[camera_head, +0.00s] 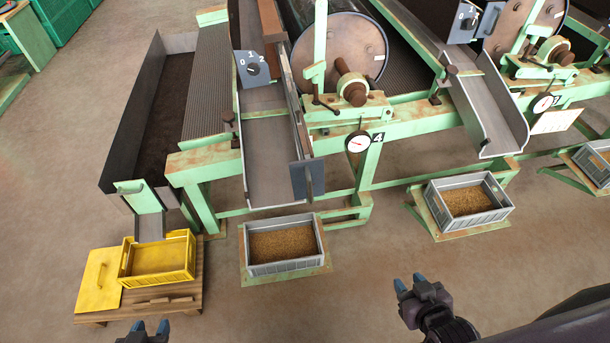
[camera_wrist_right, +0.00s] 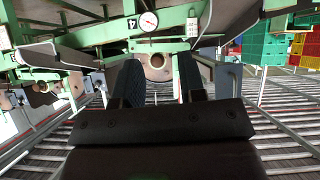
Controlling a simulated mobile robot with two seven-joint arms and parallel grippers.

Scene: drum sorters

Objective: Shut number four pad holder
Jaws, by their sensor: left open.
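The number four sign (camera_head: 378,137) and a round dial (camera_head: 358,142) sit on the green frame of the front machine. Above them, against the large drum (camera_head: 352,45), stands a green upright lever (camera_head: 318,60) with a brown round-ended part (camera_head: 354,90) beside it. I cannot tell which piece is the pad holder or how far it stands open. My right gripper (camera_head: 411,284) is open and empty, in front of and below the machine. The right wrist view also shows the dial (camera_wrist_right: 149,21) between its parted fingers. My left gripper (camera_head: 150,328) is open at the bottom edge, apart from everything.
Grey crates of grain stand below, one under the front chute (camera_head: 283,245) and one further right (camera_head: 468,202). A yellow crate (camera_head: 160,262) stands on a pallet at left. A metal chute (camera_head: 268,165) juts out left of the dial.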

